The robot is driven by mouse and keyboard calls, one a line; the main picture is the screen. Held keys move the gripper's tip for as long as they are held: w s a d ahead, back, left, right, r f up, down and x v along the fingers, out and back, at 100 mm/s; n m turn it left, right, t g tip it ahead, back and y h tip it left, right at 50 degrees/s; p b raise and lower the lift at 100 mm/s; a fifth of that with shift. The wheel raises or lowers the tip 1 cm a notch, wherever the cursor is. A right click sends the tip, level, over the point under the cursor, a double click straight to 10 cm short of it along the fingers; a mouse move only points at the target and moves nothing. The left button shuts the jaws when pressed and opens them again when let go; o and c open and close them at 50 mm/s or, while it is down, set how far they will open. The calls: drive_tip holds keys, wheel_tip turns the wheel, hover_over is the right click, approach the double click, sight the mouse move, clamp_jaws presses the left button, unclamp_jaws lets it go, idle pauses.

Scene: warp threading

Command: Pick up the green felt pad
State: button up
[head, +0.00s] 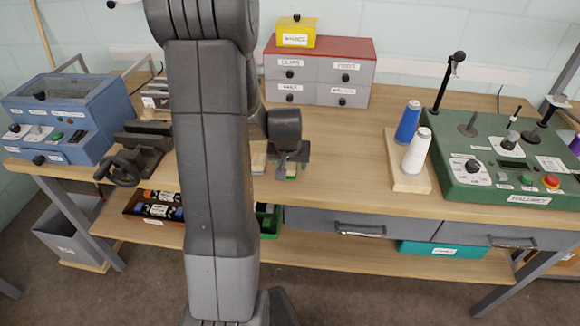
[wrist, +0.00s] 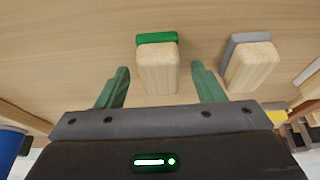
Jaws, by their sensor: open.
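The green felt pad (wrist: 157,39) shows in the wrist view as a green strip along the far side of a pale wooden block (wrist: 158,68). In the head view a bit of the green pad (head: 291,176) shows near the table's front edge, mostly hidden by my gripper. My gripper (wrist: 160,70) is open, with one finger on each side of the wooden block. I see a gap between each finger and the block, and nothing is held. In the head view my gripper (head: 290,160) is low over the tabletop.
A second wooden block (wrist: 250,65) with a grey strip (wrist: 248,39) stands close to the right finger in the wrist view. In the head view, a vise (head: 140,150) stands left, labelled drawers (head: 320,75) behind, and a board with thread spools (head: 408,172) right. Bare tabletop (head: 345,150) lies between.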

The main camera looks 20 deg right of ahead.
drive_tip(key=shift+w+f, duration=0.1)
drive_tip(key=shift+f, duration=0.2)
drive_tip(key=c, duration=1.1)
wheel_tip(320, 180, up, 10)
drive_tip(key=shift+r, duration=0.1)
drive_tip(key=o, duration=0.3)
drive_tip(key=shift+c, duration=0.8)
